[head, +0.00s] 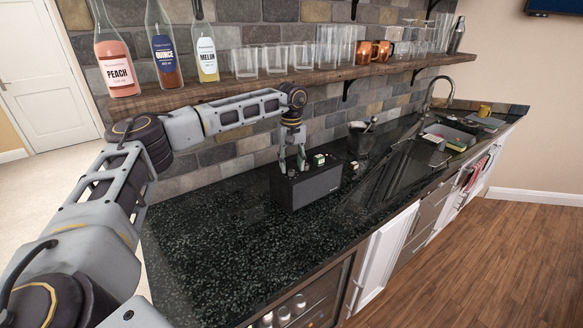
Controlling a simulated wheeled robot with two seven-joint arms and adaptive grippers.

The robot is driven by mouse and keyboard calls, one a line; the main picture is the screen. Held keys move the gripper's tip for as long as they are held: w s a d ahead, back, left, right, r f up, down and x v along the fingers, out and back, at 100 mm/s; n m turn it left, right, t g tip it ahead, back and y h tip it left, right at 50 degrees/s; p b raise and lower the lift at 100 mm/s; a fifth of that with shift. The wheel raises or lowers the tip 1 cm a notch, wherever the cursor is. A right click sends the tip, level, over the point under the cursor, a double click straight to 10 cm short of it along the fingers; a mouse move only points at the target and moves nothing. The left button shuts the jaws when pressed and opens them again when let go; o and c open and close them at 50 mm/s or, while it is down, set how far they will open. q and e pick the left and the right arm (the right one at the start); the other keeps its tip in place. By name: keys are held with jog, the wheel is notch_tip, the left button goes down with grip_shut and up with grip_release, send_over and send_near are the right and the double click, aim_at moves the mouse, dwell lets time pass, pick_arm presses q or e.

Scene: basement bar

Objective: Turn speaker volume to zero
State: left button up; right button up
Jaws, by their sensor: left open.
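The speaker (318,188) is a black box on the dark stone counter, below the shelf. My left gripper (292,169) points down at the left part of its top, with its fingers apart. A small knob-like piece seems to show between or just below the fingertips, but it is too small to tell whether they touch it. A small white and green item (319,160) shows at the right part of the speaker's top; I cannot tell if it is on the speaker or behind it. The volume setting cannot be read. My right gripper is out of view.
A wooden shelf (210,88) with bottles, glasses and copper mugs runs along the brick wall above the counter. A sink with a faucet (428,95) is farther right. The counter (215,245) left of the speaker is clear.

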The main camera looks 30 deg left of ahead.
pick_arm(q)
jog(key=shift+f, duration=1.05)
grip_shut()
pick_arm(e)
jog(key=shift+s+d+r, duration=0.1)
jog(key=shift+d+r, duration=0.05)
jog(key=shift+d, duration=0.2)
